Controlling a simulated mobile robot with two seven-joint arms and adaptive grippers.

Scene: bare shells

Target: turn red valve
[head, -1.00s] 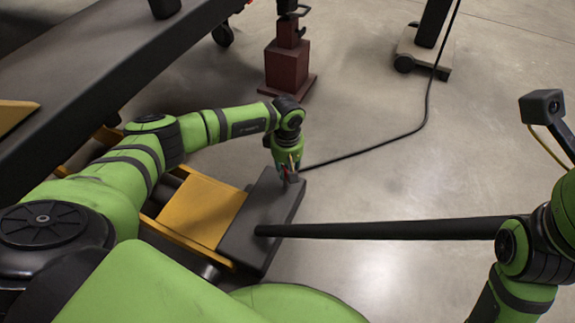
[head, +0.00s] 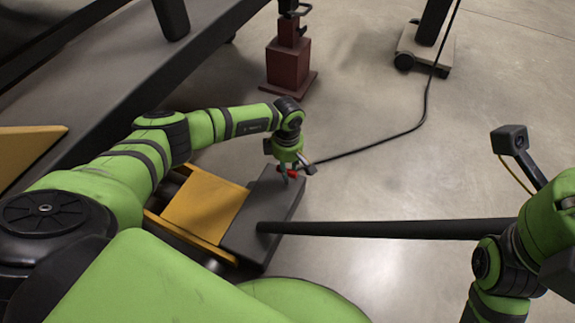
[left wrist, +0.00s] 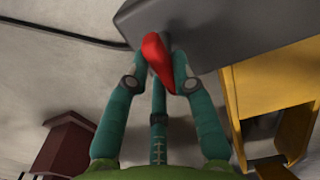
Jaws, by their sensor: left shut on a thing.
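The red valve (left wrist: 158,62) is a small red handle on the side of a dark grey block (left wrist: 225,25). In the head view the red valve (head: 292,173) shows just under my left gripper (head: 288,172), at the far end of the block (head: 262,225). In the left wrist view my left gripper (left wrist: 160,75) has teal fingers on both sides of the red handle, shut on it. The handle's long end points down between the fingers. My right arm shows at the right edge of the head view; its gripper cannot be made out.
A dark pole (head: 390,228) runs from the block toward my right arm. A yellow plate (head: 203,205) adjoins the block. A dark red pedestal (head: 288,65) and a wheeled stand (head: 425,50) stand beyond. A black cable (head: 390,138) crosses the floor.

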